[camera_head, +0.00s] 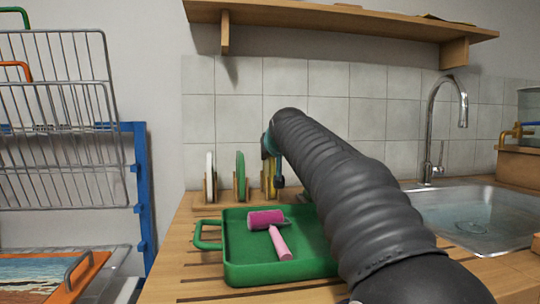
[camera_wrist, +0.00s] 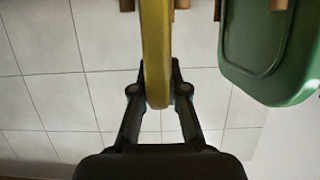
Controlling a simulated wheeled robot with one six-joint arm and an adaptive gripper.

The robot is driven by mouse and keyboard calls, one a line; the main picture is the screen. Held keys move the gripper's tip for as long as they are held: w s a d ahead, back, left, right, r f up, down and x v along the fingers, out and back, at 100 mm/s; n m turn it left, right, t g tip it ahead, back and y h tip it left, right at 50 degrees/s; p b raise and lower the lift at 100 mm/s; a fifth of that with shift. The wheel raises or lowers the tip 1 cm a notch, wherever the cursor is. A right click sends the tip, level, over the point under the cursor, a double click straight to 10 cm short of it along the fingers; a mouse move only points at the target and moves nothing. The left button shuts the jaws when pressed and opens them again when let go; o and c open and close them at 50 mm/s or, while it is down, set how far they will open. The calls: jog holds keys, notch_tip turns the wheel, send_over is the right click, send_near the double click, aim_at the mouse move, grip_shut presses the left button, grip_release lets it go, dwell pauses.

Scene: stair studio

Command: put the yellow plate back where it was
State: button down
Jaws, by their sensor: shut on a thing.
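The yellow plate (camera_wrist: 156,45) is edge-on in the wrist view, with my gripper (camera_wrist: 158,88) shut on its rim, one finger on each side. In the head view only a yellow sliver of the plate (camera_head: 270,178) shows at the wooden rack, beside my gripper (camera_head: 275,165). My arm hides part of that spot. It stands upright at the rack's right slot; whether it is fully seated I cannot tell. A green plate (camera_head: 240,176) stands upright to its left, also large in the wrist view (camera_wrist: 265,50). A white plate (camera_head: 210,176) stands further left.
A sink (camera_head: 480,215) and tap (camera_head: 430,170) are at right. A wire rack (camera_head: 60,120) stands at left, and a shelf (camera_head: 340,20) hangs above.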

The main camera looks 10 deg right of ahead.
jog(key=c, duration=1.2)
grip_release()
jog(key=shift+r, duration=0.15)
jog(key=v, duration=1.2)
